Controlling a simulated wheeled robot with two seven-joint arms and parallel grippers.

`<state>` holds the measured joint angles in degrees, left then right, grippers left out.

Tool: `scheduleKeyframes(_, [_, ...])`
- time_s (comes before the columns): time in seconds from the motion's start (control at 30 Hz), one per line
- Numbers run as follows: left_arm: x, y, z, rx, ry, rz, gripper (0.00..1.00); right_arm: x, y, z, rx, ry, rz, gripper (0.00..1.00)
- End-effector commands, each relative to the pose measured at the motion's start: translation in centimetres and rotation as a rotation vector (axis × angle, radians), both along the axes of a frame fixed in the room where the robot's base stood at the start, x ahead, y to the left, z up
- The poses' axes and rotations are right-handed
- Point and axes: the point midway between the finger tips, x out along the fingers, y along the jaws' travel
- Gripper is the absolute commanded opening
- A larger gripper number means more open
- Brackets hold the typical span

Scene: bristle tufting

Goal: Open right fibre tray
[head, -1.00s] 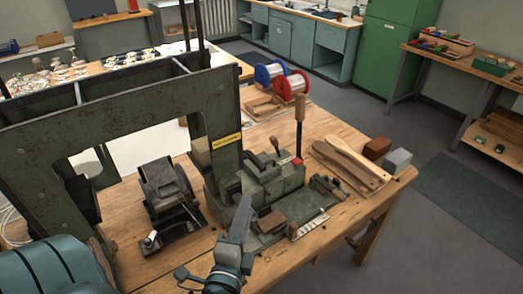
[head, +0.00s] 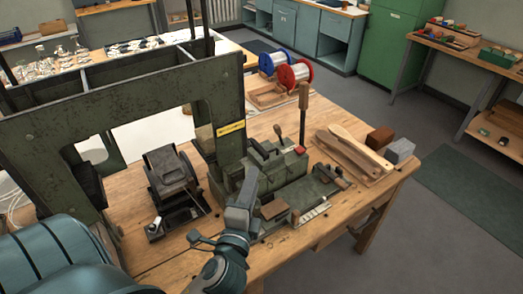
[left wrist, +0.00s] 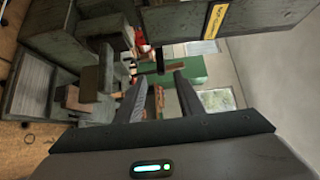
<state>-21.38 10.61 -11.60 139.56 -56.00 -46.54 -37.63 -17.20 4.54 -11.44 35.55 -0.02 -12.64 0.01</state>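A grey-green machine (head: 275,178) with a black handle on top stands on the wooden bench in the head view. A low plate with a brown block (head: 273,208) lies at its front. I cannot tell which part is the right fibre tray. My left gripper (head: 246,186) is just in front of the machine's left part, hiding some of it. In the left wrist view its two fingers (left wrist: 158,84) stand apart with nothing clearly held between them; machine parts (left wrist: 98,80) show to the left of them. My right gripper is not in view.
A tall green frame (head: 120,95) spans the bench's left side, with a dark device (head: 172,175) under it. An upright wooden handle (head: 303,105), red and blue spools (head: 294,75), wooden brush bodies (head: 350,150) and two blocks (head: 399,150) stand around the machine. The front right bench corner is bare.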

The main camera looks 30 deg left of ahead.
Motion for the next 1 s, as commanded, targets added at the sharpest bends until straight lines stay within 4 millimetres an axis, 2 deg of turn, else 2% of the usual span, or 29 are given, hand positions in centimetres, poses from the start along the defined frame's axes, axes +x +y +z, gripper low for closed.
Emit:
scheduleKeyframes(0.03, [1.0,0.5,0.5,0.004,-0.002,0.002,0.34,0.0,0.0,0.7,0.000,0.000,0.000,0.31])
scheduleKeyframes(0.4, [7.1,3.0,0.4,0.003,-0.001,0.001,0.34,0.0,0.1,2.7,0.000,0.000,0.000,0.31])
scheduleKeyframes(0.6, [9.8,4.2,0.3,0.001,0.000,0.002,0.34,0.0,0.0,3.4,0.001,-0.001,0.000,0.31])
scheduleKeyframes(0.8, [11.2,4.7,0.1,0.000,0.000,0.002,0.34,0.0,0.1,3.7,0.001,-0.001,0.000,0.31])
scheduleKeyframes(1.0, [11.4,4.8,0.1,-0.001,0.000,0.001,0.34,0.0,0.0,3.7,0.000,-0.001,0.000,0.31])
